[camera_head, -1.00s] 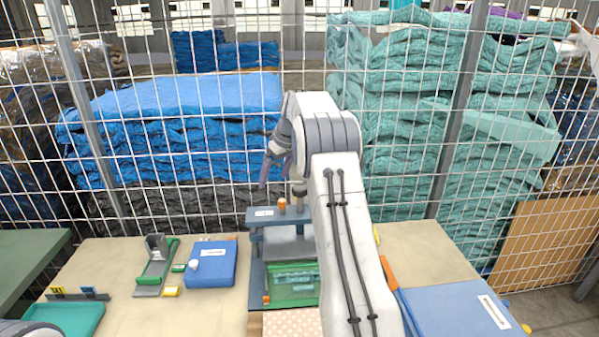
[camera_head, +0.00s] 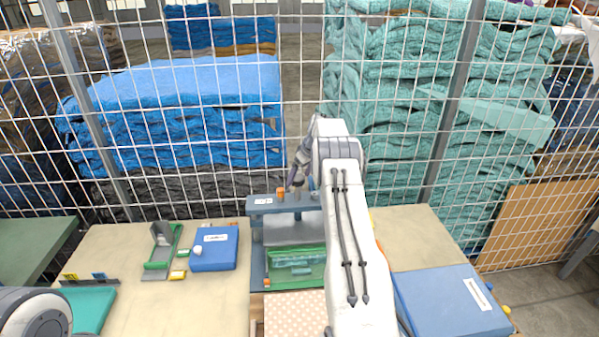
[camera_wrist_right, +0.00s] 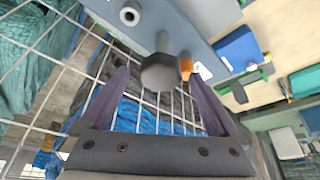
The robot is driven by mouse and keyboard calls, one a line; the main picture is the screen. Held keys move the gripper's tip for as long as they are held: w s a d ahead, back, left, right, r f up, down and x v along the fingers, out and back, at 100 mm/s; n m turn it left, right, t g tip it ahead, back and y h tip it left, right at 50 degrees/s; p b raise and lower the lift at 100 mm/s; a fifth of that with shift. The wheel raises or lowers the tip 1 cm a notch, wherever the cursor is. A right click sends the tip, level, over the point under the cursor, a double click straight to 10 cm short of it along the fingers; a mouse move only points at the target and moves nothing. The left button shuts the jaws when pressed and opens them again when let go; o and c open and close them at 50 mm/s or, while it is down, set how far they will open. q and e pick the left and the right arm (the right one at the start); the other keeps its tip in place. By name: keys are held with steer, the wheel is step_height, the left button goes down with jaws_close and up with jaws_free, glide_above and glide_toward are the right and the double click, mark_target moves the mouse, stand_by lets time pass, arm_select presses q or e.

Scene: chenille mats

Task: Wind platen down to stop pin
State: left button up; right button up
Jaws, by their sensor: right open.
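A blue press (camera_head: 258,225) stands at the back middle of the table. Its grey platen (camera_head: 285,235) hangs under the top beam, above a green tray with a teal block (camera_head: 290,262). An orange peg (camera_head: 280,193) stands on the beam; whether it is the stop pin I cannot tell. My right gripper (camera_head: 298,182) is over the beam, by the screw top. In the right wrist view its open fingers (camera_wrist_right: 158,82) are on either side of a dark knob (camera_wrist_right: 160,73), which looks ungripped. The orange peg (camera_wrist_right: 185,67) is close to one fingertip. My left gripper is out of view.
A blue box (camera_head: 215,255) and a green-and-grey stand (camera_head: 160,255) are left of the press. A teal tray (camera_head: 90,305) lies at front left, a larger blue box (camera_head: 450,305) at right. A wire mesh fence (camera_head: 200,180) runs behind the table.

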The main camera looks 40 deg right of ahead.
steer(key=shift+w+f, duration=0.15)
steer(key=shift+f, duration=0.05)
jaws_close()
